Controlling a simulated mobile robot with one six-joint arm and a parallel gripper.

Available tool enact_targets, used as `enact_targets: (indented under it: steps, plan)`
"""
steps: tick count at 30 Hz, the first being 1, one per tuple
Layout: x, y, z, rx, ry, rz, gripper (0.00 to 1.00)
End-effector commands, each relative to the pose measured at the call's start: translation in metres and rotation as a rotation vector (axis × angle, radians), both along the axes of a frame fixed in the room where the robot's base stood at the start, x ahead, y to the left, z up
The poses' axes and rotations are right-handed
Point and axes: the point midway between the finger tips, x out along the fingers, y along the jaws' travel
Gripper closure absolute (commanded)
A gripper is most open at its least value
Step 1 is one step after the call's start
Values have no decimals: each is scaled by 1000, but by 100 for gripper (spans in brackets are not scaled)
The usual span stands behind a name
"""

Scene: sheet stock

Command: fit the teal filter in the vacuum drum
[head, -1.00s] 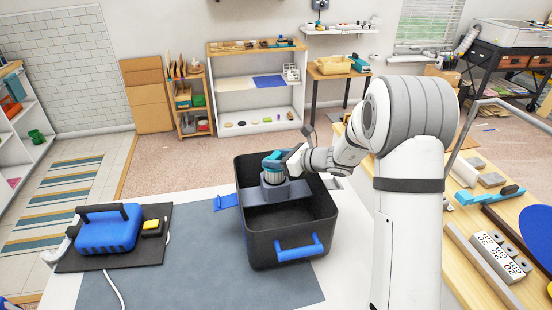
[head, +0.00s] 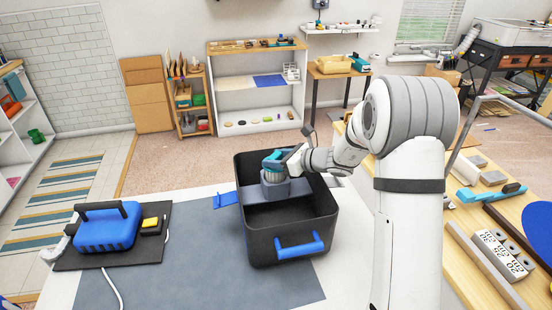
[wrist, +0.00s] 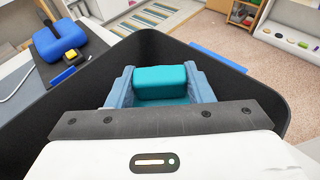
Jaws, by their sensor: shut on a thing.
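The vacuum drum (head: 262,220) is a black open box with a blue latch on its front, standing on the table. The teal filter (head: 272,158) is a teal-topped piece with a ribbed pale body, inside the far part of the drum at a grey-blue seat (head: 285,190). My gripper (head: 283,160) reaches over the drum's right wall and is shut on the filter. In the wrist view the filter's teal top (wrist: 160,82) sits between my two blue-grey fingers. The filter's lower end is hidden, so I cannot tell how deep it sits.
A blue vacuum head (head: 105,228) with a black handle and yellow button rests on a dark mat at left. A blue latch (head: 226,199) sticks out from the drum's left side. The grey table mat (head: 180,260) is clear in front. A wooden bench with tools stands at right.

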Motion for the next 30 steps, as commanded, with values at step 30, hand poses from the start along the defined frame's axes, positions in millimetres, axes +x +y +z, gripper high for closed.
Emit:
enact_targets:
  steps: [30]
  plan:
    - [0, 0, -14, 0, 0, 0, 82]
